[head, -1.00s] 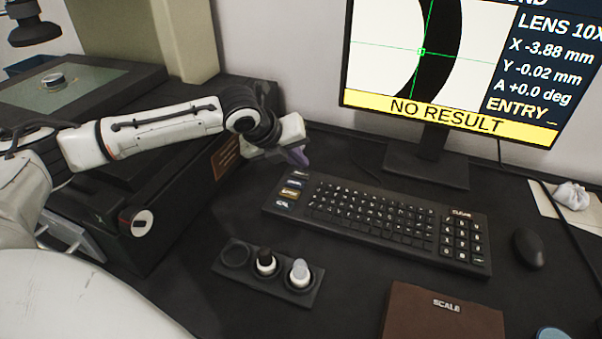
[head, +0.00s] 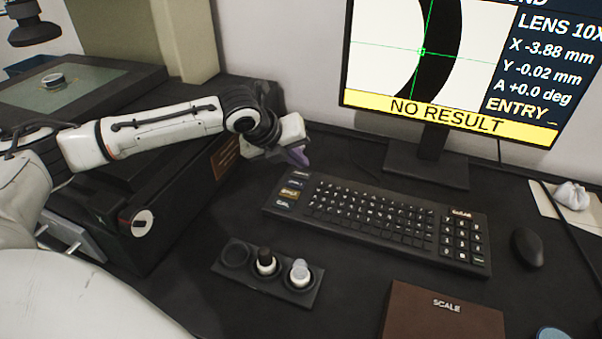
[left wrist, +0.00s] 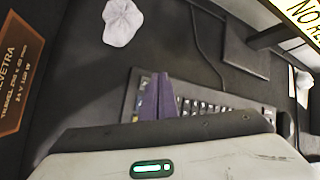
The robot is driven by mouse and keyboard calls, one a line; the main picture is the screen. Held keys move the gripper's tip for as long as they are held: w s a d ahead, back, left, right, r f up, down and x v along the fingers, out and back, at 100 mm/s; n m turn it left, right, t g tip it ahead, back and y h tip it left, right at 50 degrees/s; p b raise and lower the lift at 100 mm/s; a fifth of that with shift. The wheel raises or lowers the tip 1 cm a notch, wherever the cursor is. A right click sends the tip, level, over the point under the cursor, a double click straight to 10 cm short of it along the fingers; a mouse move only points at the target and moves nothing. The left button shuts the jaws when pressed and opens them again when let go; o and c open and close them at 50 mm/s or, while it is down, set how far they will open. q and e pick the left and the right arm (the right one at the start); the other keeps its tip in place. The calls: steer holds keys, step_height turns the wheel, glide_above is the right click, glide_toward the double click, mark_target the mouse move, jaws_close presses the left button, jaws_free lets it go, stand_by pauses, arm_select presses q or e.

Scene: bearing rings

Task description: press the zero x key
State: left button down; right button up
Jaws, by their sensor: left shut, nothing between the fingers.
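The keyboard (head: 375,217) lies on the dark desk, with a column of labelled keys (head: 290,190) at its left end and a number pad (head: 461,236) at its right. The labels are too small to read surely. My left gripper (head: 299,158) is shut and empty, just above and behind the keyboard's left end, apart from the keys. In the left wrist view its purple fingertips (left wrist: 157,97) are together and cover part of the keyboard (left wrist: 205,105). The monitor (head: 450,60) shows X -3.88 mm, Y -0.02 mm and NO RESULT. My right gripper is not in view.
A tray (head: 245,283) with two small knobbed pieces stands before the keyboard. A brown SCALE box (head: 440,315) is at front right, a mouse (head: 528,249) at right. The dark machine (head: 165,185) stands left. A crumpled white item (left wrist: 122,22) lies on the desk.

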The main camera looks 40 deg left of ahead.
arm_select(q)
steer(key=shift+f+p, duration=0.3)
steer(key=shift+p, duration=0.15)
steer(key=shift+f, duration=0.15)
steer(key=shift+f, duration=0.4)
stand_by(0.7)
steer(key=shift+r+p, duration=0.1)
steer(key=shift+p, duration=0.2)
steer(key=shift+r+p, duration=0.75)
steer(key=shift+p, duration=0.55)
